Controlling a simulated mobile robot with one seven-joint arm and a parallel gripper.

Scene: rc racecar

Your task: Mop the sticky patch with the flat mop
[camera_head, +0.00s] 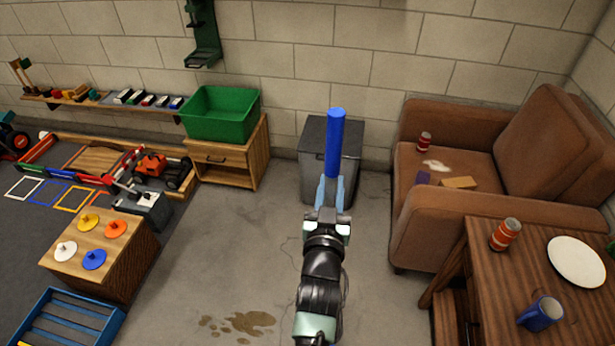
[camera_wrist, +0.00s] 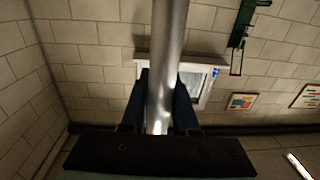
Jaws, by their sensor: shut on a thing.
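The sticky patch (camera_head: 250,322) is a brown stain with smaller spots on the grey floor, at the bottom of the head view, left of my arm. My gripper (camera_head: 331,188) is shut on a pole, which I take to be the flat mop's handle. Its thick blue end (camera_head: 335,145) rises above the fingers in the head view. In the wrist view, the flat mop (camera_wrist: 167,50) shows as a silver pole between the dark fingers of my gripper (camera_wrist: 160,95). The mop's flat head is not visible in either view.
A grey bin (camera_head: 312,150) stands behind my gripper. A brown armchair (camera_head: 425,225) and a wooden table (camera_head: 480,270) are at right. A wooden block table (camera_head: 125,262) and blue rack (camera_head: 65,318) are left of the patch. The floor between is clear.

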